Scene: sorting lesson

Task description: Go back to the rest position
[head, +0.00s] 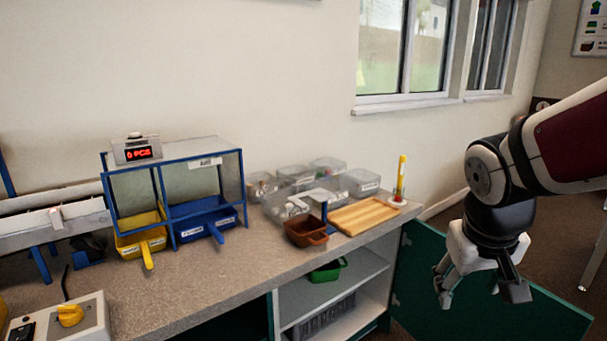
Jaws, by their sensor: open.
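My gripper (481,292) hangs at the right of the head view, fingers pointing down. It is open, with nothing visible between its fingers. It is off the right end of the counter (222,286), in front of the green cabinet door (455,314), and apart from the things on the counter. My arm reaches in from the right edge of the view.
A blue-framed sorter holds a yellow scoop bin (142,243) and a blue one (206,228). Clear containers (360,182), a brown bin (305,232) and a wooden board (363,216) stand at the counter's right end. A green bin (327,270) sits on the shelf below.

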